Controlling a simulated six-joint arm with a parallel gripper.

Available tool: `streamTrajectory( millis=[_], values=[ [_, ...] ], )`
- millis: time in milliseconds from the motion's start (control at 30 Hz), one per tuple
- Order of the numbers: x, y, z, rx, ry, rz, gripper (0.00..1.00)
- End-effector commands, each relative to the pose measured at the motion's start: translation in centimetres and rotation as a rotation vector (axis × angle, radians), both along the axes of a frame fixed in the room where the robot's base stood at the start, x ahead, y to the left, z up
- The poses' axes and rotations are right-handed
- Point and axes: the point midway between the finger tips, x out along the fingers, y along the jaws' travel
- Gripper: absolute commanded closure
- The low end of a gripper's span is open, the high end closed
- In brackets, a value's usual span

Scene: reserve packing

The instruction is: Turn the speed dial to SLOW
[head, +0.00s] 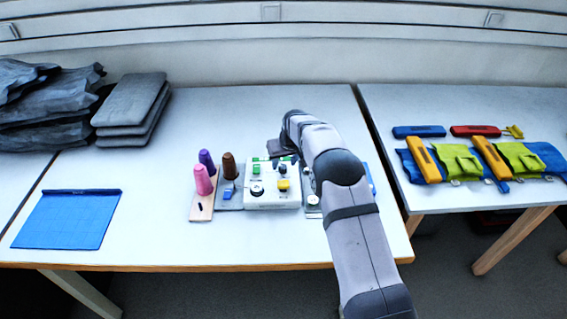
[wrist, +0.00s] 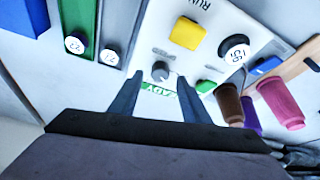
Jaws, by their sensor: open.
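A white control box (head: 272,197) stands on the middle table. In the wrist view its top carries a small grey dial (wrist: 161,71), a yellow button (wrist: 186,33), a black round knob with a white numbered face (wrist: 234,47) and a green button (wrist: 206,86). Faint labels near the grey dial are too small to read. A green READY strip (wrist: 168,87) lies beside the dial. My gripper (wrist: 160,98) is open and empty, its two fingers pointing toward the grey dial, which shows between and beyond the tips. I cannot tell whether they touch the box.
Pink, purple and brown thread cones (head: 202,180) stand left of the box. A blue mat (head: 68,219) and grey stacks (head: 131,105) lie further left. The right table holds blue, yellow and green packs (head: 460,160). The tabletop between mat and cones is clear.

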Motion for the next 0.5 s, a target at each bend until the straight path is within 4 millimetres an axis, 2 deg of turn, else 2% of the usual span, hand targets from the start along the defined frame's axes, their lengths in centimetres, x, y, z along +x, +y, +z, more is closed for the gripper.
streamTrajectory(
  millis=[200, 500],
  values=[
    [0.7, 0.2, -1.7, 0.000, 0.001, 0.000, 0.57],
    [1.0, 0.3, -2.4, 0.000, 0.000, 0.001, 0.57]
  ],
)
